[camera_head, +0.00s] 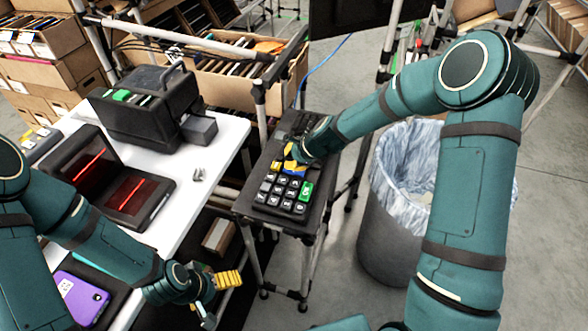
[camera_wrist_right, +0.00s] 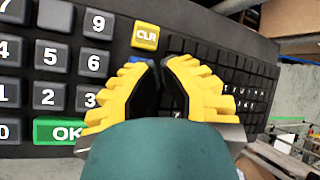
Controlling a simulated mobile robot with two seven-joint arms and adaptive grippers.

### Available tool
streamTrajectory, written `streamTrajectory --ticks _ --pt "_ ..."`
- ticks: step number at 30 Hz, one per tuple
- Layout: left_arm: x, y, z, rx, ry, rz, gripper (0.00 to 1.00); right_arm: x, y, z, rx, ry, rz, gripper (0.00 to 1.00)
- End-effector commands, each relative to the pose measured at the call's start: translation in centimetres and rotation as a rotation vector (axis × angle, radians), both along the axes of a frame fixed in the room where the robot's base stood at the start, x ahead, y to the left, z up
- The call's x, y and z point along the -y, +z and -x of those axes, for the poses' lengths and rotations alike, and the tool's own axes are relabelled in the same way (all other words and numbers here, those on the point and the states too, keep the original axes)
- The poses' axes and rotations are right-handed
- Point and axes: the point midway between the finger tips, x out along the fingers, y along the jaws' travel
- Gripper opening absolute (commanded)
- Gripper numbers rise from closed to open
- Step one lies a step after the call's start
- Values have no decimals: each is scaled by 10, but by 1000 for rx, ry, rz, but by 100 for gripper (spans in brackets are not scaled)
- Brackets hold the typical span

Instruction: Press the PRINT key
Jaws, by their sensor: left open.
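A dark keypad (camera_head: 284,181) stands on a small stand right of the white table. It has number keys, a green OK key (camera_wrist_right: 60,131), a yellow CLR key (camera_wrist_right: 145,35) and a blue key (camera_wrist_right: 139,59). The blue key is mostly hidden by my fingers; I read no PRINT label on any key. My right gripper (camera_wrist_right: 160,64) is shut and empty, its yellow-padded fingertips over or at the blue key; contact cannot be told. It also shows in the head view (camera_head: 291,160). My left gripper (camera_head: 221,296) is open and empty near the white table's front edge.
The white table (camera_head: 215,165) bears a black printer-like machine (camera_head: 150,105), a scanner with red lines (camera_head: 135,198) and a purple phone-like device (camera_head: 80,300). A lined bin (camera_head: 390,235) stands right of the keypad. Cartons (camera_head: 45,60) fill the back left.

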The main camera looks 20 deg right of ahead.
Motion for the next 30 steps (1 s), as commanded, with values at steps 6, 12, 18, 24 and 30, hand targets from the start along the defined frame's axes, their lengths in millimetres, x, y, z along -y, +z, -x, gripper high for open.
streamTrajectory --ticks 6,12,18,24,30 --pt "0 -3 0 0 0 0 97 0 -3 0 0 0 0 0" --pt "0 -5 0 0 0 0 97 0 -5 0 0 0 0 0" --pt "0 -5 0 0 0 0 97 0 -6 0 0 0 0 0" --pt "0 -5 0 0 0 0 97 0 -6 0 -1 0 0 0" --pt "0 1 0 0 0 0 97 0 2 0 0 0 0 0"
